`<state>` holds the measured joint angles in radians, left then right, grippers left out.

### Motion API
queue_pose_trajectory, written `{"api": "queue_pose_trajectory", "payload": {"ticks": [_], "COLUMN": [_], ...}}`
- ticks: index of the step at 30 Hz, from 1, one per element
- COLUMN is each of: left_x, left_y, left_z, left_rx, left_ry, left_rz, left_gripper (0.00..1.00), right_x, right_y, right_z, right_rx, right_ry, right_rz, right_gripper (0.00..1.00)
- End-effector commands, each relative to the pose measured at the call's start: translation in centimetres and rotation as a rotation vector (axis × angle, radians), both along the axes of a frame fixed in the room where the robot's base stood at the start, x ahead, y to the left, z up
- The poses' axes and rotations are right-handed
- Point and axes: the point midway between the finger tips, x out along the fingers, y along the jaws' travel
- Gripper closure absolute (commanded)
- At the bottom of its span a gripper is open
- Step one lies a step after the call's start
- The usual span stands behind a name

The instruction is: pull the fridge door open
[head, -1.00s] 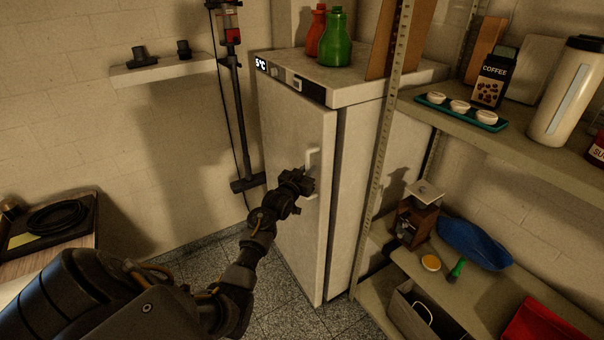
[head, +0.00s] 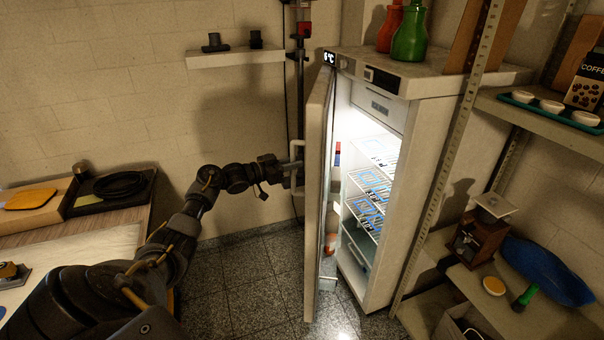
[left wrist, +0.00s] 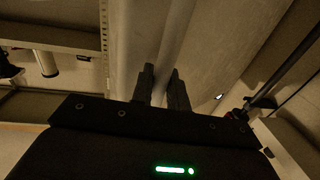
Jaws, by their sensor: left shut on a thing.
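The white fridge (head: 438,127) stands right of centre with its door (head: 318,215) swung wide open toward the left. The lit inside shows wire shelves (head: 372,187) and a drawer at the bottom. The door's light handle (head: 297,150) is on its outer face, at the left in the head view. My left gripper (head: 290,172) is shut on the handle. In the left wrist view its two fingers (left wrist: 160,85) point at the pale door, and the grip itself is dim. My right gripper is in neither view.
A shelf rack (head: 450,170) stands close to the fridge's right side. A wooden counter (head: 100,228) with a black coiled item is at the left. A vacuum cleaner (head: 301,80) hangs on the wall behind the door. The tiled floor (head: 245,280) before the door is clear.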

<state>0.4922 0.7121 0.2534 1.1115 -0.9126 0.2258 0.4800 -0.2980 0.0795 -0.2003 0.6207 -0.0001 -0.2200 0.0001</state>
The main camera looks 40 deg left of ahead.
Motion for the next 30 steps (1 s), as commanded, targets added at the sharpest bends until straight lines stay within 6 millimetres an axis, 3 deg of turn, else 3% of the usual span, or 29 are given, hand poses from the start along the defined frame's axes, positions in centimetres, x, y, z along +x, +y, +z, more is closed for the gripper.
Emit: {"api": "queue_pose_trajectory", "payload": {"ticks": [1, 10, 26, 27, 30], "left_x": [-0.1, -0.7, -0.8, -0.8, -0.8], "left_y": [0.6, 2.7, 3.1, 3.1, 3.1], "left_z": [-0.5, -0.2, 0.0, 0.0, 0.0], "left_rx": [0.001, 0.001, 0.001, 0.001, 0.001], "left_ry": [0.003, 0.003, 0.0, 0.0, 0.0], "left_rz": [-0.001, -0.008, -0.008, -0.008, -0.008], "left_gripper": [1.0, 1.0, 1.0, 0.8, 0.77], "right_x": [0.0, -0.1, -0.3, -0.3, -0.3], "right_y": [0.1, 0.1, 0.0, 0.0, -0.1], "right_z": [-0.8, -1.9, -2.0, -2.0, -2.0], "right_rx": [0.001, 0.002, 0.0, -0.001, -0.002], "right_ry": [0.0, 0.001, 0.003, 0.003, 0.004], "right_rz": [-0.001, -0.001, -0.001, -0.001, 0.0], "right_gripper": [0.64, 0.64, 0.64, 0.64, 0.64]}}
